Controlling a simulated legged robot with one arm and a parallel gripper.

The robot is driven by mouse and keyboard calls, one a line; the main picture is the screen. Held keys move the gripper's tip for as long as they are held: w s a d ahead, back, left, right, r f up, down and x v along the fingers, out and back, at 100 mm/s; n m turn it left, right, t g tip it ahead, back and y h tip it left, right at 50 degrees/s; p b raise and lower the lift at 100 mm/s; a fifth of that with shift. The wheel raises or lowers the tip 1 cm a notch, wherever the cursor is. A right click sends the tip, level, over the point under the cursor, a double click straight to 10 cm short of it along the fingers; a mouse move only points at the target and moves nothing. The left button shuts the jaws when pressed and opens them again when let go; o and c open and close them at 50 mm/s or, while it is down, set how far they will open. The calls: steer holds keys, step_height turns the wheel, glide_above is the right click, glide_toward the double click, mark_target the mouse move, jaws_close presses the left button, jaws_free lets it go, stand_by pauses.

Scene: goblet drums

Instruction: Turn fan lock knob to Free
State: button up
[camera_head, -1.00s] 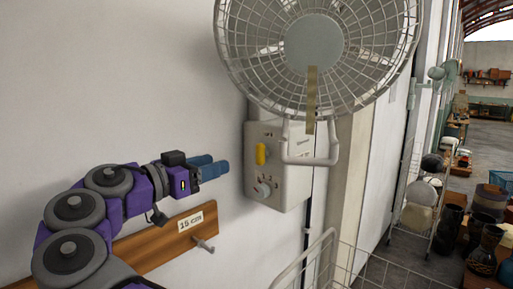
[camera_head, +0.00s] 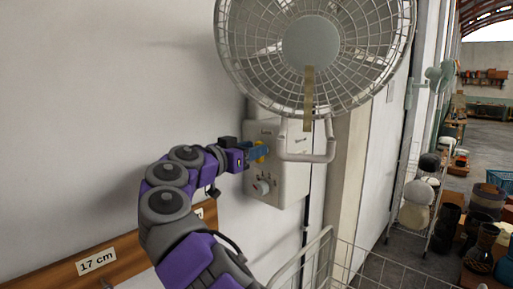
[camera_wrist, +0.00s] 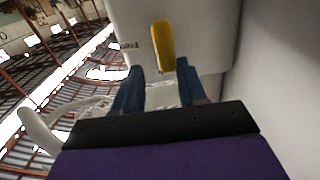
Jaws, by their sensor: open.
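The white fan control box (camera_head: 292,180) is fixed to the wall below the caged fan (camera_head: 311,45). Its yellow knob (camera_head: 260,157) is partly hidden behind my gripper (camera_head: 262,151) in the head view. A pale round knob (camera_head: 263,187) sits below it on the box. In the wrist view the yellow knob (camera_wrist: 163,45) is long and upright, ahead of my gripper (camera_wrist: 160,82). The two blue fingers stand apart, with the knob's near end between or just beyond their tips. I cannot tell whether they touch it.
A white tube handle (camera_head: 308,157) juts from the box close to my gripper. A wooden rail (camera_head: 60,275) with a "17 cm" label runs along the wall at lower left. A wire basket (camera_head: 350,265) stands below right. Shelves with drums (camera_head: 420,200) are farther right.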

steer(key=w, duration=0.2)
steer(key=shift+w+d+f, duration=0.2)
steer(key=shift+w+d, duration=0.1)
steer(key=shift+d, duration=0.1)
steer(key=shift+w+d, duration=0.15)
steer(key=shift+d, duration=0.35)
steer(key=shift+c, duration=1)
steer(key=shift+a+f, duration=0.1)
steer(key=shift+a, duration=0.15)
steer(key=c, duration=0.3)
steer(key=shift+a, duration=0.35)
steer(key=shift+c, duration=1.4)
steer(key=shift+d, duration=0.15)
jaws_close()
